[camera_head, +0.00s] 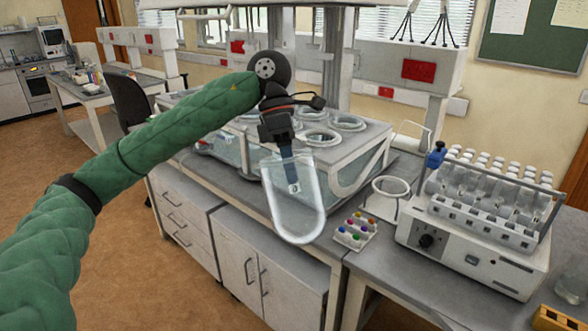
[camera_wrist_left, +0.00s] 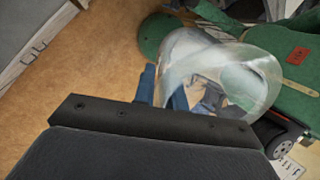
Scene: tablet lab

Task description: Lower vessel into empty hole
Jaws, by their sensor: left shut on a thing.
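My left gripper (camera_head: 291,178) is shut on a clear, round-bottomed glass vessel (camera_head: 298,215). The vessel hangs upright, slightly tilted, in front of the water bath, its blue fingers at the vessel's upper part. In the left wrist view, the vessel (camera_wrist_left: 222,70) shows beside the blue fingers (camera_wrist_left: 162,90), its mouth toward the camera. The bath's white top plate (camera_head: 364,143) has several round holes with rims, such as one at the front (camera_head: 318,137) and one at the right (camera_head: 346,122). My arm and the vessel cover part of the plate, so I cannot tell which hole is empty.
A white device with a tube rack (camera_head: 470,240) fills the right bench. The bath's metal column (camera_head: 331,60) rises behind the plate.

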